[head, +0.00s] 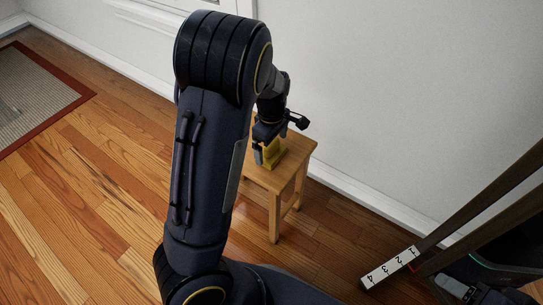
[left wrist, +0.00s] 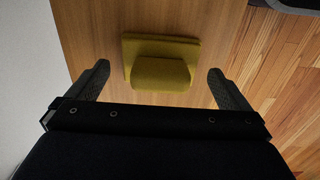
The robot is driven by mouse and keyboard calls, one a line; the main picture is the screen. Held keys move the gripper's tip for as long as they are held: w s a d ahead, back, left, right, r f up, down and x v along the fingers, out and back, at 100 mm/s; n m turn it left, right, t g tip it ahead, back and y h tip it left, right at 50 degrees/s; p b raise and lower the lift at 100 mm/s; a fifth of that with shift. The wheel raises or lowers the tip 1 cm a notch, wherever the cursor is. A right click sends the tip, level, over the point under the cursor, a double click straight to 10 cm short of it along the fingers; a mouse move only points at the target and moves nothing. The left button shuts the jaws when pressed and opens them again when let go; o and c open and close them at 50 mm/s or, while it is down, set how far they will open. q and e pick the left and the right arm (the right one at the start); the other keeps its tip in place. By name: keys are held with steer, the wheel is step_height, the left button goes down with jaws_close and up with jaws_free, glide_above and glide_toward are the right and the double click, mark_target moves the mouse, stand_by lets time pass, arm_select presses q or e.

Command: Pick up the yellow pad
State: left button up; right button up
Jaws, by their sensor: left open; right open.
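The yellow pad (left wrist: 160,48) lies on the small wooden stool (head: 294,145). It has a flat base with a thicker raised block on it. In the head view the pad (head: 275,154) is partly hidden by my left gripper (head: 267,153). In the left wrist view my left gripper (left wrist: 158,68) is open, with one finger on each side of the pad's raised block and a gap at both sides. My right gripper (head: 468,291) is at the lower right edge of the head view, mostly cut off and dark.
The stool stands by a white wall (head: 380,90) with a white baseboard. Dark slanted beams (head: 480,205) and a strip numbered 1 to 4 (head: 389,268) are at the right. A red-bordered rug (head: 35,95) lies at the left. Wooden floor (head: 100,215) is clear between.

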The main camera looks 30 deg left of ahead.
arm_select(q)
steer(key=shift+f, duration=0.85)
arm_select(e)
steer(key=shift+f, duration=0.45)
arm_select(q)
steer(key=shift+r, duration=0.1)
steer(key=c, duration=1)
steer(key=shift+o, duration=0.2)
